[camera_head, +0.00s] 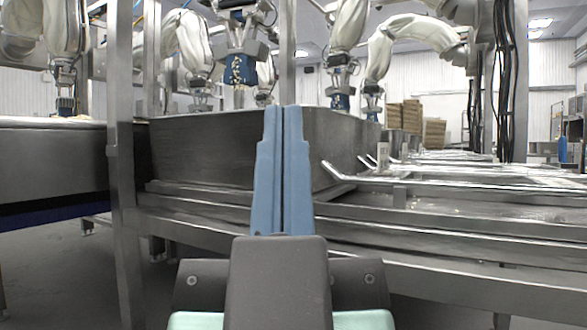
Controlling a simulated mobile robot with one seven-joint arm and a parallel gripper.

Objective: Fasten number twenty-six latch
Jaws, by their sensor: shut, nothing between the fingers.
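My gripper (283,112) is in the middle of the head view, its two blue fingers side by side and shut, with nothing between them. Behind the fingers stands a large steel bin (205,150) on a metal frame. Bent steel handle bars (450,187) stick out along the line to the right of the fingers, apart from them. A small pale tag (382,155) stands near these bars; its marking is too small to read. I cannot tell which part is latch number twenty-six.
A steel post (122,170) rises left of my gripper. Steel rails (440,235) run across the right. A conveyor (50,160) is at left. Several white-covered robot arms (400,45) hang above the line. Stacked brown boxes (404,115) stand behind. Open floor shows at lower left.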

